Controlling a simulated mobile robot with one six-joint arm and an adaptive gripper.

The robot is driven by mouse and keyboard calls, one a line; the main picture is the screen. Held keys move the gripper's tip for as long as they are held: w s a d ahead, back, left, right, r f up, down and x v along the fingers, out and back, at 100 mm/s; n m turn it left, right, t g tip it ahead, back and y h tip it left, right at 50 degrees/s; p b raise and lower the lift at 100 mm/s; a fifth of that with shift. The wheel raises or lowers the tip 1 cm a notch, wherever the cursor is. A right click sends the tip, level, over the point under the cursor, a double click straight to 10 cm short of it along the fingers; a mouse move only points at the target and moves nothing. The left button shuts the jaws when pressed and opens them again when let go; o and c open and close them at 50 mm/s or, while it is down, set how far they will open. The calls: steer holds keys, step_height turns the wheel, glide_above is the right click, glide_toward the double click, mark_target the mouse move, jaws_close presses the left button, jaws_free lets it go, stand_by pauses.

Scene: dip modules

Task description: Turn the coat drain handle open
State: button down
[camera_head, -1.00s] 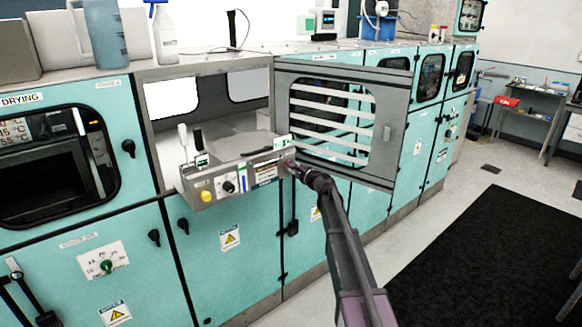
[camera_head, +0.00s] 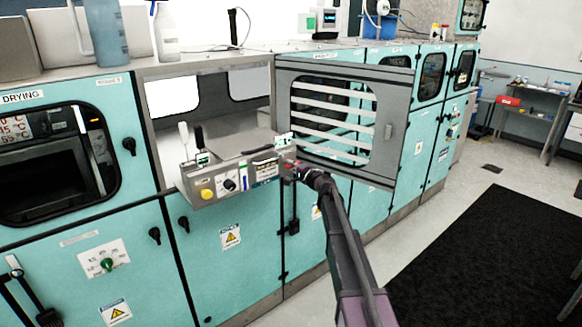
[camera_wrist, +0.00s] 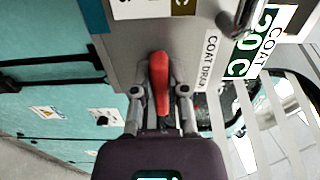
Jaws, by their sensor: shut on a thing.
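The coat drain handle is a red lever (camera_wrist: 160,82) on a grey metal panel in the wrist view, beside a white label (camera_wrist: 211,62) whose visible letters read "COAT DRA". My gripper (camera_wrist: 160,92) has its two fingers on either side of the red lever and is shut on it. The lever lies almost in line with my gripper, with a slight tilt. In the head view my gripper (camera_head: 299,170) is at the right end of the grey control panel (camera_head: 215,193), and the lever is mostly hidden there.
A barred, windowed door (camera_head: 392,100) stands open just above and right of my arm. Teal cabinets (camera_head: 235,265) fill the front below. Open floor and a black mat (camera_head: 480,260) lie right.

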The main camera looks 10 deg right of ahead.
stand_by(0.4)
steer(key=c, duration=0.6)
jaws_free()
steer(key=shift+c, duration=0.2)
steer(key=shift+s, duration=0.1)
steer(key=v, duration=1.1)
steer(key=shift+s+d, duration=0.25)
steer(key=shift+s, duration=0.1)
